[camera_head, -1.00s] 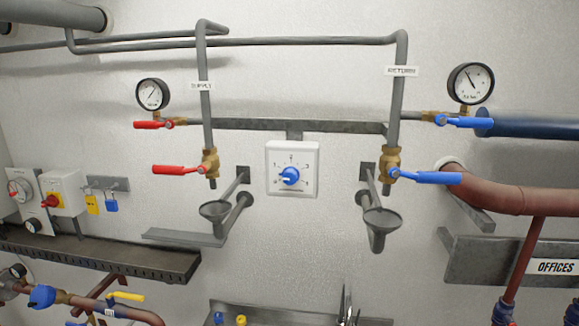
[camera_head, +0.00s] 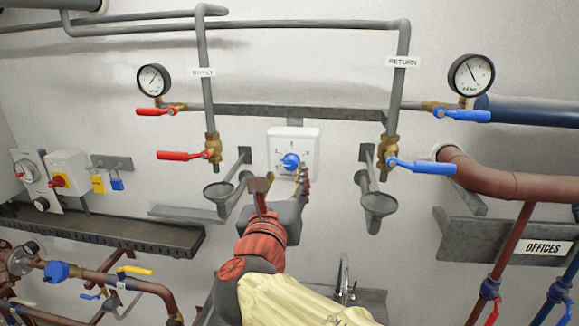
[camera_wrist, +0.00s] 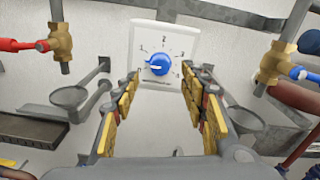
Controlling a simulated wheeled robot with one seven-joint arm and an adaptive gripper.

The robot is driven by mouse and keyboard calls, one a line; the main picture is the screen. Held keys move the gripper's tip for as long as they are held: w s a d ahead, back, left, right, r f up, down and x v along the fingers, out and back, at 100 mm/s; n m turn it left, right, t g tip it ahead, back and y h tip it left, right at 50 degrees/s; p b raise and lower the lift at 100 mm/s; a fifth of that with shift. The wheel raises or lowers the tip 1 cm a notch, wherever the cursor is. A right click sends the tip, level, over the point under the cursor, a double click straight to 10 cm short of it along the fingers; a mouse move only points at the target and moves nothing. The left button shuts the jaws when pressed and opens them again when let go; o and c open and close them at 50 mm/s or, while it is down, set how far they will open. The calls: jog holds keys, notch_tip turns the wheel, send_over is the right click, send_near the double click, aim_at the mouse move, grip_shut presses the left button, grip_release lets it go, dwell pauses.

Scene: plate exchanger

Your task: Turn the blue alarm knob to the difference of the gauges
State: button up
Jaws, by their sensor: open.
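The blue alarm knob (camera_head: 291,161) sits on a white square dial plate (camera_head: 308,140) with numbers around it, mounted on the wall between the two pipes. In the wrist view the knob (camera_wrist: 159,64) is ahead, between and beyond my fingertips, and its pointer faces left. My gripper (camera_head: 281,186) is open and empty, just below and in front of the dial, apart from the knob. The supply gauge (camera_head: 153,80) is at upper left, its needle toward the upper right. The return gauge (camera_head: 471,75) is at upper right, its needle toward the upper left. Gauge numbers are too small to read.
Red-handled valves (camera_head: 183,155) sit left of the dial and blue-handled valves (camera_head: 422,167) right of it. Grey drain funnels (camera_head: 218,191) and (camera_head: 378,202) stick out on both sides below. The wall right around the dial is clear.

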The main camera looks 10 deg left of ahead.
aim_at(290, 166)
jog(key=w+p, duration=0.1)
jog(key=w, duration=0.5)
jog(key=shift+c, duration=1.2)
grip_shut()
